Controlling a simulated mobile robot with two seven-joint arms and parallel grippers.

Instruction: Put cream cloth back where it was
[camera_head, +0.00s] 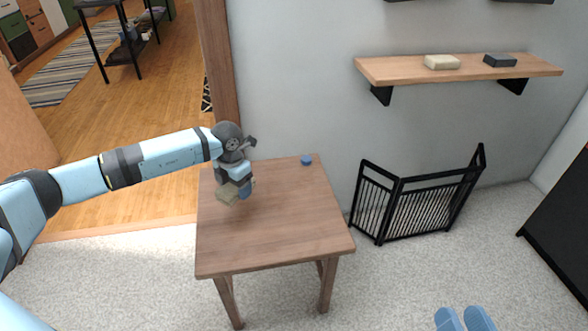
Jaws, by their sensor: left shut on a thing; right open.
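My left gripper (238,187) is over the back left part of the wooden table (280,235), pointing down. It is shut on a small beige folded piece, which looks like the cream cloth (227,197). The piece sticks out to the left of the fingers, and part of it is hidden by them. I cannot tell whether it touches the tabletop.
A small blue object (306,160) sits at the table's back right corner. A wall shelf (460,70) holds a cream block-like item (442,62) and a dark one (500,60). A black folding gate (420,203) stands right of the table. The table's front half is clear.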

